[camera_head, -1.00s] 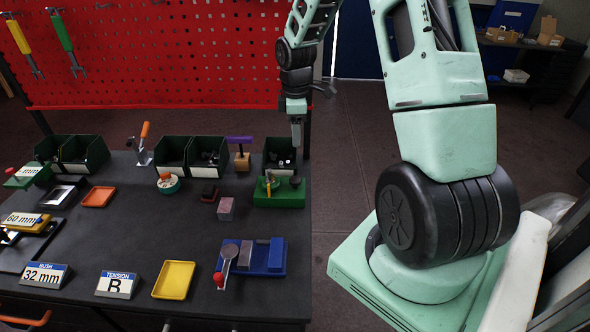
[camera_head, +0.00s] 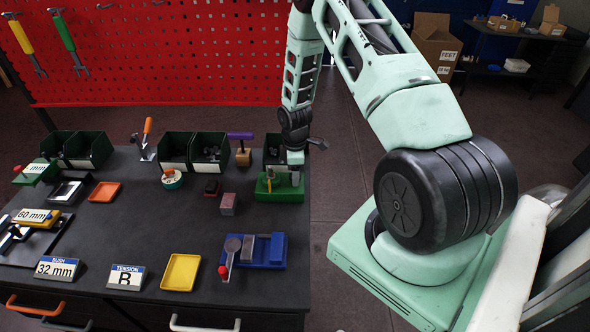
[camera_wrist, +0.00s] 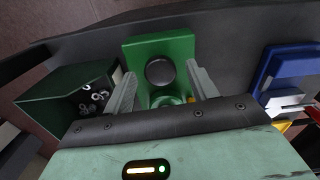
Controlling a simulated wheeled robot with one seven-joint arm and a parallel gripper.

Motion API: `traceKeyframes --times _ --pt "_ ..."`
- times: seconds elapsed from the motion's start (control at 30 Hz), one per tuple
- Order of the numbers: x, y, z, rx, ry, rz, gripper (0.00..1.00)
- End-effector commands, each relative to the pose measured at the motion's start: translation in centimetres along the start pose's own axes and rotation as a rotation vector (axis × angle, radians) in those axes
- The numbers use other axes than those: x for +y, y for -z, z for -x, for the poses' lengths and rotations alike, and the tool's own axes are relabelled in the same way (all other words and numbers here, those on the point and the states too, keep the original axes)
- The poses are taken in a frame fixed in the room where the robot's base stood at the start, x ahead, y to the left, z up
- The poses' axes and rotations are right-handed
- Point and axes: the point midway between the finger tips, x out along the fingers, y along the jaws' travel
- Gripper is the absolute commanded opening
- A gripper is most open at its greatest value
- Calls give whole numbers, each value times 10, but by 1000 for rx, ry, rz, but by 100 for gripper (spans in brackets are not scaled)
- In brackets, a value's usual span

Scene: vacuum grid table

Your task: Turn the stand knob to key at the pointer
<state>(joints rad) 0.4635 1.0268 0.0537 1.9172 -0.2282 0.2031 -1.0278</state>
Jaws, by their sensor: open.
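A green stand (camera_head: 266,194) sits at the right edge of the table. In the wrist view the green stand (camera_wrist: 136,50) shows a round black knob (camera_wrist: 160,71) on its top. My gripper (camera_wrist: 160,72) is open, pointing down over the stand, with one finger on each side of the knob. A gap shows between the knob and each finger. In the head view my gripper (camera_head: 295,178) hides most of the stand's right part. A round green part (camera_wrist: 166,100) lies nearer the palm, partly covered. I cannot read any marks or a pointer.
A dark green bin (camera_wrist: 72,98) with small metal parts stands close beside the stand. A blue fixture (camera_head: 264,263) with a red-tipped lever is in front. A grey-pink block (camera_head: 229,205) lies left of the stand. A yellow tray (camera_head: 181,273) lies further left.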

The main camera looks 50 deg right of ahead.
Motion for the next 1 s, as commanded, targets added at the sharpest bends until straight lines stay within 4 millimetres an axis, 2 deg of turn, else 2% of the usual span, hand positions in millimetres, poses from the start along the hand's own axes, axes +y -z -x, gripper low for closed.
traceKeyframes --times 0.37,0.4,0.53,0.57,1.0 --pt "0 0 -6 0 0 0 58" --pt "0 0 -6 0 0 0 52" --pt "0 0 -6 0 0 0 16" --pt "0 0 -6 0 0 0 13" --pt "0 0 -8 0 -1 -81 13"
